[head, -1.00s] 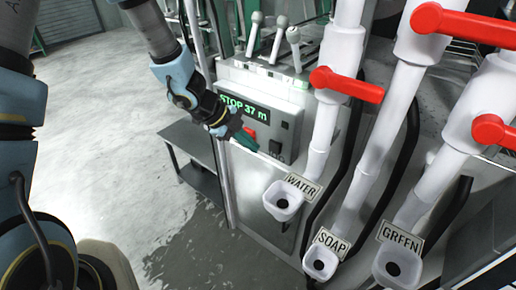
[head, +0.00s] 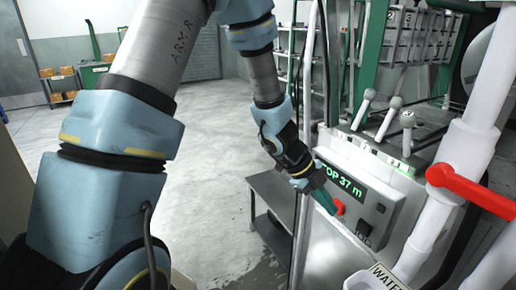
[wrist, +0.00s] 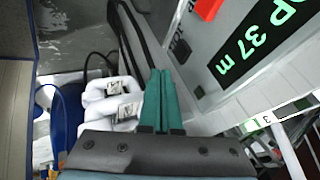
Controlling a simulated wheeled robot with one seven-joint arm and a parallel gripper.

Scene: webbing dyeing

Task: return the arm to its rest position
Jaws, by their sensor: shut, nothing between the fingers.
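My gripper (head: 326,203) is at the front of the control panel, close beside the red button (head: 339,207). Its two green fingers are pressed together with nothing between them; in the wrist view the shut fingers (wrist: 162,100) point away from the camera. From the head view I cannot tell whether the fingertips touch the button. In the wrist view the red button (wrist: 208,8) shows apart from the fingers, at the top. My arm reaches out from the left, its forearm stretched toward the panel. The panel's display (head: 341,181) reads "37 m" in green, partly hidden by my wrist.
A grey side table (head: 270,190) stands below and left of my wrist, near a thin upright pole (head: 301,235). Levers (head: 388,118) top the panel. White pipes with a red handle (head: 470,190) stand at right. Open concrete floor (head: 215,180) lies behind the arm.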

